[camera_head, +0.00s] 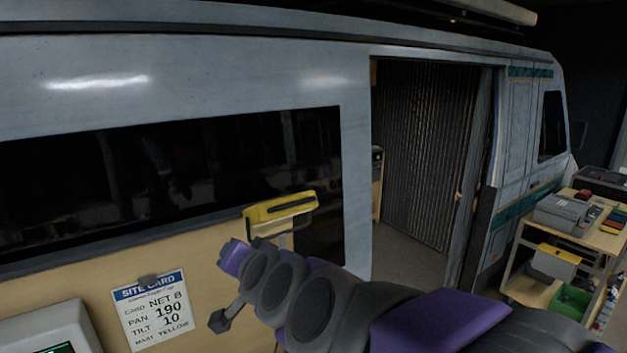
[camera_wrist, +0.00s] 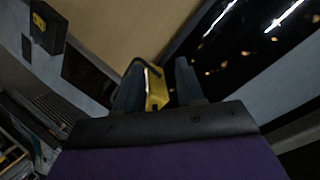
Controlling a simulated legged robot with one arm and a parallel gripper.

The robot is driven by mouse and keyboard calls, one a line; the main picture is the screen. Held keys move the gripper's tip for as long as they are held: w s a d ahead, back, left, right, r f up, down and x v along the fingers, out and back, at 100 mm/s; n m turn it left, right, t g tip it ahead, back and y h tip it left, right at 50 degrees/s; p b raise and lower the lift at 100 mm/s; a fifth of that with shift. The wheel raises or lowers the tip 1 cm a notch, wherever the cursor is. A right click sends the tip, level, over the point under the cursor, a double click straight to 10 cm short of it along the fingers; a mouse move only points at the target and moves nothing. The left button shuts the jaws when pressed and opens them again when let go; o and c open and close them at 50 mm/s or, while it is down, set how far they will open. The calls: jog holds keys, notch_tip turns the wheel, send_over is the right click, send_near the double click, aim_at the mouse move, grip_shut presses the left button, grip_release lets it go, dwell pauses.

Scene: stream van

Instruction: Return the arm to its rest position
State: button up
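My arm reaches in from the lower right of the head view, in purple and dark grey segments (camera_head: 345,305). In the wrist view my gripper (camera_wrist: 163,72) has its two dark fingers apart with a gap between them. Part of a yellow piece (camera_wrist: 156,90) shows in that gap, close to the left finger; I cannot tell whether they touch. In the head view a yellow fitting (camera_head: 281,207) with a dark slot stands just above and behind the arm's end. The fingers are not clear in the head view.
A pale van (camera_head: 190,65) with a dark window band fills the background, its doorway (camera_head: 425,160) open. A site card (camera_head: 153,310) hangs on the tan panel, beside a screen unit (camera_head: 45,330). A loaded wooden cart (camera_head: 535,255) stands at right.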

jog(key=s+d+f+n+g+h+b, duration=0.3)
jog(key=s+d+f+g, duration=0.5)
jog(key=s+d+f, duration=0.85)
jog(key=s+d+f+g+h, duration=0.2)
jog(key=s+d+f, duration=0.2)
jog(key=s, duration=0.4)
jog(key=s+d+f+g+h, duration=0.2)
jog(key=s+d+f+g, duration=0.1)
jog(key=s+d, duration=0.4)
jog(key=shift+s+f+g+b, duration=0.3)
jog(key=shift+s+f, duration=0.25)
jog(key=shift+s, duration=0.65)
jog(key=shift+o, duration=0.3)
